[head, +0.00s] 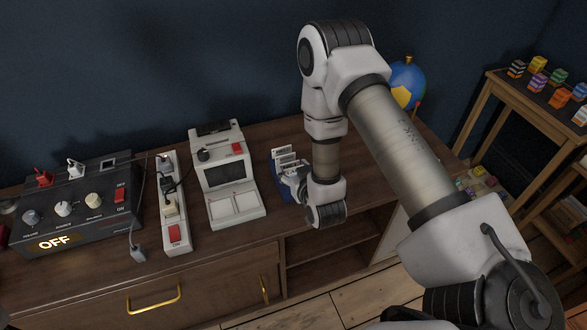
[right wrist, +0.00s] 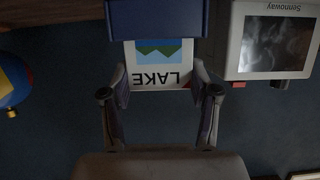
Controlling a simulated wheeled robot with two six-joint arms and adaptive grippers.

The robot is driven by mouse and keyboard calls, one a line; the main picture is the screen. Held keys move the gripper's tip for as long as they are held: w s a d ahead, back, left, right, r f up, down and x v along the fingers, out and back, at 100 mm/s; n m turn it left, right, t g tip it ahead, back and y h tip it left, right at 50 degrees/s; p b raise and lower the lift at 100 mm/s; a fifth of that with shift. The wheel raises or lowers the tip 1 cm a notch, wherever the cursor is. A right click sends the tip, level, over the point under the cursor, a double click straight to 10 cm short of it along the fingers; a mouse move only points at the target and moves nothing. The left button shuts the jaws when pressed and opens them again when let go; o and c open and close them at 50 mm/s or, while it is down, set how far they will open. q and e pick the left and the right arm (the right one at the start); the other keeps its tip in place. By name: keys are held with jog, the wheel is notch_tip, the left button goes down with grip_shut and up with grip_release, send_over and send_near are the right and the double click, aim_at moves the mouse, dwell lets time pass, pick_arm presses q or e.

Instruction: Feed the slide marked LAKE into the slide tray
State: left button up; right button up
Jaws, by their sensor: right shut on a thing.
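The slide marked LAKE (right wrist: 161,66) shows in the right wrist view as a white card with a green and blue picture, its lettering upside down. My right gripper (right wrist: 160,84) is shut on its two side edges. The slide's far edge meets a dark blue block (right wrist: 156,17); I cannot tell whether it is inside it or only in front. My left gripper is not in view.
A white viewer with a dark screen (head: 226,173) stands left of the blue holder. Further left are a power strip (head: 174,210) and a black control box reading OFF (head: 85,207).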

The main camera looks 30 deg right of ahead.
jog(key=shift+f+b, duration=0.35)
jog(key=shift+f, duration=0.25)
jog(key=o, duration=0.8)
jog(key=shift+s, duration=0.1)
jog(key=v, duration=0.7)
jog(key=shift+s+a, duration=0.1)
jog(key=shift+s, duration=0.05)
